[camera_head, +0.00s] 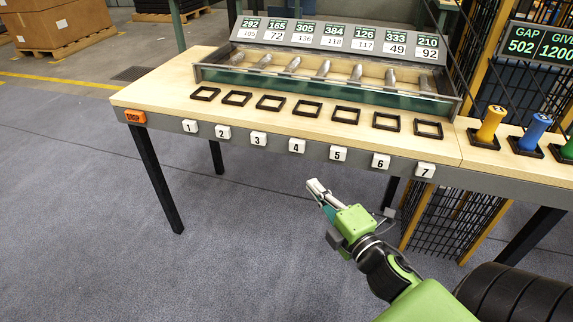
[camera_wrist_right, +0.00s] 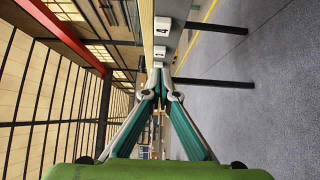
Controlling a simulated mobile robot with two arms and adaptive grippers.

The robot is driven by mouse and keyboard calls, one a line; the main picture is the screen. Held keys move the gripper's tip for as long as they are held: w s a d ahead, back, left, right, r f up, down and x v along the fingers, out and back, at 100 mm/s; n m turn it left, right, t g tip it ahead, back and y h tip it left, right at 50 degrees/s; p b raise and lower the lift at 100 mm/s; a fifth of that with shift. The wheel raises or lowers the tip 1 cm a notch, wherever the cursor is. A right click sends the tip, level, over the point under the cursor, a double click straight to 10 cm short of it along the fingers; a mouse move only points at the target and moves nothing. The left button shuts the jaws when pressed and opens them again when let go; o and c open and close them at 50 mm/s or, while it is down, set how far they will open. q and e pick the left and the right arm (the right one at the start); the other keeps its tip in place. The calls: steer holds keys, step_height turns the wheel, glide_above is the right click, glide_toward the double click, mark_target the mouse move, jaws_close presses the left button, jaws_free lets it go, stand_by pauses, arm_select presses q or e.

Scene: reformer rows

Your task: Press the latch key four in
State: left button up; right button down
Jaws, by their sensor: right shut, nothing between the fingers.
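The latch key four (camera_head: 296,146) is a white block marked 4 on the grey front edge of the table, in the middle of a row of numbered keys. It also shows near the top of the right wrist view (camera_wrist_right: 163,27). My right gripper (camera_head: 316,188) is shut and empty, in front of the table and below key four in the head view. Its fingertips (camera_wrist_right: 160,94) meet in the wrist view, apart from the key. My left gripper is not in view.
Neighbouring keys three (camera_head: 259,139) and five (camera_head: 338,154) sit close on either side. An orange button (camera_head: 135,116) is at the table's left end. Black square frames and a tray (camera_head: 330,89) of grey pieces are on top. The floor in front is clear.

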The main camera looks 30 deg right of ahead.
steer(key=shift+w, duration=0.1)
glide_toward(293, 147)
steer(key=w+a, duration=0.3)
steer(key=w+d, duration=0.2)
steer(key=d, duration=0.1)
steer(key=shift+w+r+b, duration=0.1)
steer(key=shift+w+b, duration=0.15)
steer(key=shift+b, duration=0.05)
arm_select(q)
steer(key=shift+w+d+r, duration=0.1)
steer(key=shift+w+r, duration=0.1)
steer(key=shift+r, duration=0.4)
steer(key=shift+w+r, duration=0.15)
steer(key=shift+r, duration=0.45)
arm_select(e)
steer(key=shift+w+d, duration=0.2)
steer(key=shift+d, duration=0.1)
